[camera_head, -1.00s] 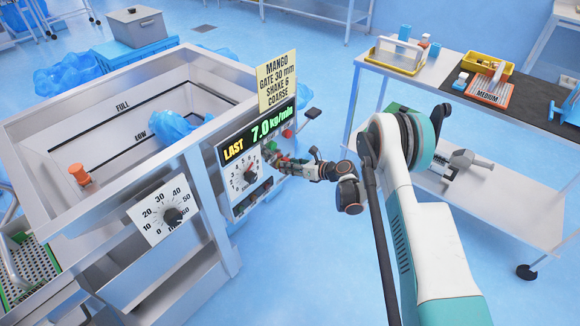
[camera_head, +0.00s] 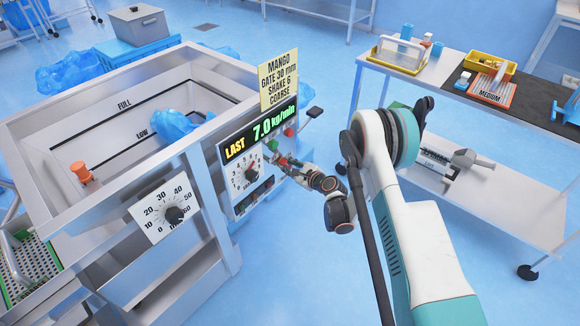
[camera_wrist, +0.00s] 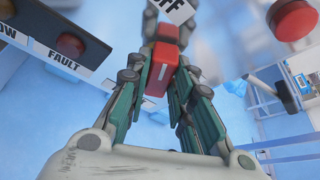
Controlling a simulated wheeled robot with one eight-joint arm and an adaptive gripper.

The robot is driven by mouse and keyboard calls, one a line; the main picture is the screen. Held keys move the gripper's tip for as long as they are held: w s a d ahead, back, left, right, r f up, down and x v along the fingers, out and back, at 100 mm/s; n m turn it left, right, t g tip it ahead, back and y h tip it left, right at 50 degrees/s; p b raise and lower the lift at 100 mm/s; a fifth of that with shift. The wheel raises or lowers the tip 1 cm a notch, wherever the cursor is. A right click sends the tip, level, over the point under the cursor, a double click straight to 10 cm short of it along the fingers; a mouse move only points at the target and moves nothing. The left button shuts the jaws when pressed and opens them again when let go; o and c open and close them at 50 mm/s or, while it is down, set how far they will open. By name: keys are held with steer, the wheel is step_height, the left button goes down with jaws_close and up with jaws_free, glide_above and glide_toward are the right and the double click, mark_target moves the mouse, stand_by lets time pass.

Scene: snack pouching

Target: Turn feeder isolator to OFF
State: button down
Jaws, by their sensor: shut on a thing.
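The feeder isolator's red handle (camera_wrist: 160,65), with a short white line on it, is in the middle of the wrist view. My gripper (camera_wrist: 160,82) has its green-and-grey fingers on both sides of the handle and is shut on it. I cannot tell whether the handle lines up with that word. In the head view my gripper (camera_head: 285,164) is at the right end of the feeder's control panel (camera_head: 243,177) and mostly hides the isolator.
A red button (camera_wrist: 292,19) is right of the handle in the wrist view, and a FAULT lamp (camera_wrist: 70,44) is left. The feeder hopper (camera_head: 62,192) is on the left in the head view. A steel table (camera_head: 440,84) with trays is on the right. Open floor lies between.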

steer(key=shift+n+t, duration=0.3)
steer(key=shift+n, duration=0.1)
steer(key=c, duration=1.4)
jaws_free()
step_height(320, 180, up, 10)
